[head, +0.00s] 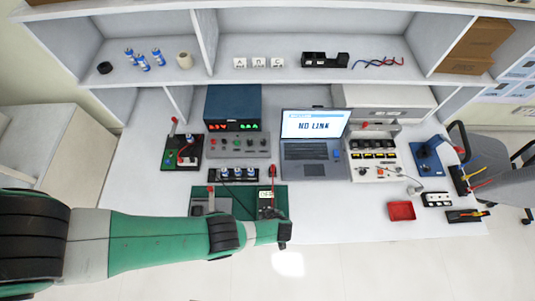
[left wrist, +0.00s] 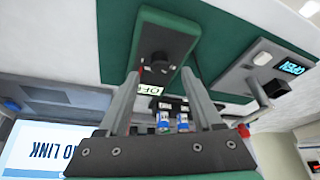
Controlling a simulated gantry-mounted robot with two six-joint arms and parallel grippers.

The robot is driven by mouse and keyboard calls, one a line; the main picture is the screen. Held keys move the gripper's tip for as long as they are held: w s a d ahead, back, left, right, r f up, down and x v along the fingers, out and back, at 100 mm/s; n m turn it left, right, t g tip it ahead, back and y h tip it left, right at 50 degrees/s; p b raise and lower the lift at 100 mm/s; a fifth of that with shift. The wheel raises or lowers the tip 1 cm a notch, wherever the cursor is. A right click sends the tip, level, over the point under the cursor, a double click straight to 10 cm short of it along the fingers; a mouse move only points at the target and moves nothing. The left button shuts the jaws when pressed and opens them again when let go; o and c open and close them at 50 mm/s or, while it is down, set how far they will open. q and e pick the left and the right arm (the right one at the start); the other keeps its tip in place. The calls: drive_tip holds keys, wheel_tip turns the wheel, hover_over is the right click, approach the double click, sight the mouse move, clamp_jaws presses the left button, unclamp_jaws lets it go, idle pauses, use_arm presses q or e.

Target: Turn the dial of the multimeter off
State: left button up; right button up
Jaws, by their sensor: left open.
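The multimeter (head: 266,201) is a small dark device with a pale display at the right end of a green mat (head: 240,211). In the left wrist view the multimeter (left wrist: 182,27) has a green rim, a round black dial (left wrist: 158,63) and a small lit display (left wrist: 152,91), which seems to read "OFF" but is partly covered by a finger. My left gripper (head: 284,234) is at the mat's front right corner, close to the multimeter. In the left wrist view its two fingers (left wrist: 160,73) are apart, with the dial showing between their tips. Contact cannot be told. My right gripper is not in view.
A grey device with an "OPEN" display (left wrist: 292,68) sits at the mat's other end. A black holder with blue-white cylinders (head: 237,174) lies behind the mat. A laptop (head: 307,150) stands behind, and a red tray (head: 401,211) lies right. The bench between mat and tray is clear.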

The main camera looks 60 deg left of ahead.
use_arm(q)
drive_tip(key=p+v, duration=0.5)
drive_tip(key=v, duration=0.3)
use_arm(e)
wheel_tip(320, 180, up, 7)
